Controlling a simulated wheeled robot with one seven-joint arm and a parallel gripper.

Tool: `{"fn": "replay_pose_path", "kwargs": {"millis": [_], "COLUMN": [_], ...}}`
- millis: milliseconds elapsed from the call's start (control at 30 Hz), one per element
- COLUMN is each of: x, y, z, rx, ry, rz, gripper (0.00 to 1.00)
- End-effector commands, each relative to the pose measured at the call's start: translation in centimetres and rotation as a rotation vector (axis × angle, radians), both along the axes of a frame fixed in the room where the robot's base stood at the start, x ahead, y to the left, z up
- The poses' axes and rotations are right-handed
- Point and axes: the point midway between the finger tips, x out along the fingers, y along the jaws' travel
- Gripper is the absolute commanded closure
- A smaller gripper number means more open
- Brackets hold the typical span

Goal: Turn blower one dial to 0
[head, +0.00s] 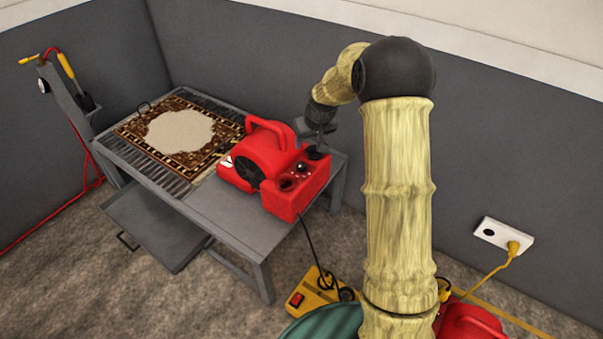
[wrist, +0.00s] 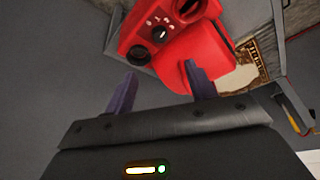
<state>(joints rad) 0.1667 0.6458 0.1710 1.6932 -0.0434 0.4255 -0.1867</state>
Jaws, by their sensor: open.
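A red blower (head: 262,140) sits on the grey table. Its panel carries a dark knob (head: 287,184) at the near end, a smaller dial with a white mark (head: 302,168) in the middle, and another dark part at the far end by my gripper. In the wrist view the panel shows a black knob (wrist: 139,55), a dial with a white mark (wrist: 159,36) and small white marks. I cannot read the dial's setting. My gripper (head: 319,142) is above the panel's far end. In the wrist view its fingers (wrist: 160,72) are apart with nothing between them.
A patterned rug (head: 180,135) lies on the slatted part of the table (head: 215,205). A yellow box with a red switch (head: 314,292) stands on the floor. Another red machine (head: 472,322) is partly hidden at lower right. A wall socket (head: 502,238) holds a yellow plug.

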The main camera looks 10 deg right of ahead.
Motion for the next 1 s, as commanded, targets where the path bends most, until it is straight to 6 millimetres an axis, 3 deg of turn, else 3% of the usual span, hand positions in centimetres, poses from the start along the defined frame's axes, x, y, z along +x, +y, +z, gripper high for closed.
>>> {"fn": "replay_pose_path", "kwargs": {"millis": [467, 1000], "x": [0.3, 3.6], "y": [0.1, 0.7], "z": [-0.8, -9.1], "rx": [0.0, 0.0], "ry": [0.002, 0.002], "rz": [0.001, 0.002], "gripper": [0.45, 0.45]}}
